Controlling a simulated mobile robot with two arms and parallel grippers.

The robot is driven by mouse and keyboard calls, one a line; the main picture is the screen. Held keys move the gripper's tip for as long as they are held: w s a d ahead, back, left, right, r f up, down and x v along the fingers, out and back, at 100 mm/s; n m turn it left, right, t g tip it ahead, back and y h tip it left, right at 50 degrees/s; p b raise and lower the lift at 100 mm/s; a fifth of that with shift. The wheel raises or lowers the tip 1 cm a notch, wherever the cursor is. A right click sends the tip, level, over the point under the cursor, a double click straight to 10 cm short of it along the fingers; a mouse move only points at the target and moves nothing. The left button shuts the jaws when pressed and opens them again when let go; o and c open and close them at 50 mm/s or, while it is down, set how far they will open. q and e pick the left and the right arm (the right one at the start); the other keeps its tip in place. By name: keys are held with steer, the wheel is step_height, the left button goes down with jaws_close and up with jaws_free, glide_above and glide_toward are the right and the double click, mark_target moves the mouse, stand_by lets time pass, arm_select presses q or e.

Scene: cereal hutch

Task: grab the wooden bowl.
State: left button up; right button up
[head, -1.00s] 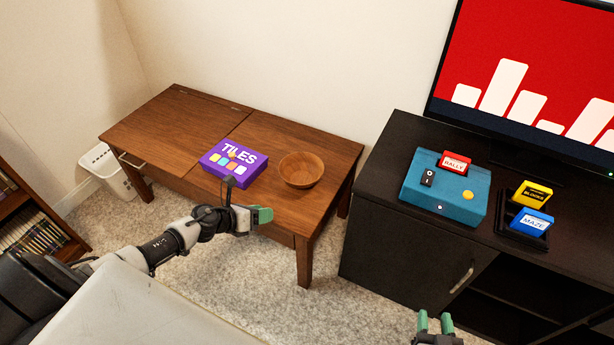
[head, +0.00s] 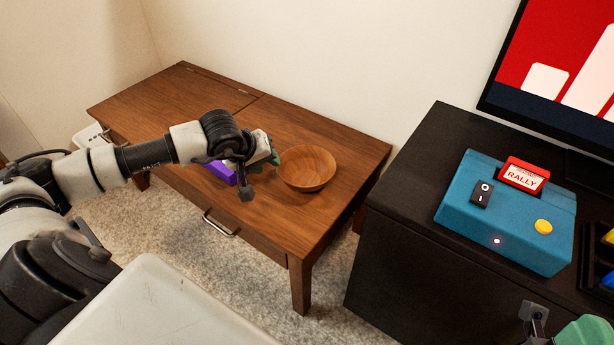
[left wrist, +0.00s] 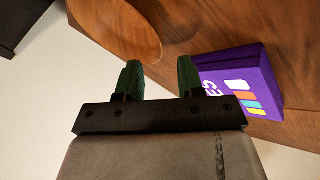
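The round wooden bowl (head: 306,169) stands upright and empty on the brown wooden table (head: 320,213), near its right end. In the left wrist view the bowl (left wrist: 118,28) is at the upper left, beyond the fingertips. My left gripper (head: 274,158) is just left of the bowl in the head view, over the tiles box. In the left wrist view its two green fingers (left wrist: 160,75) are apart with nothing between them. My right gripper (head: 560,335) shows only partly at the lower right edge, and its fingers cannot be made out clearly.
A purple tiles box (head: 221,172) lies left of the bowl, mostly hidden by my left arm; it also shows in the left wrist view (left wrist: 240,84). A black cabinet (head: 420,240) with a blue console (head: 507,213) stands to the right. The table's front right corner is clear.

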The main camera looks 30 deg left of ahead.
mark_target(281, 169)
arm_select(q)
steer(key=x, duration=0.3)
steer(key=b+x, duration=0.2)
steer(key=x, duration=0.2)
steer(key=shift+w+d+f+b, duration=0.1)
steer(key=shift+w+f+b, duration=0.1)
steer(key=shift+w+b, duration=0.2)
steer(key=shift+c, duration=0.2)
jaws_close()
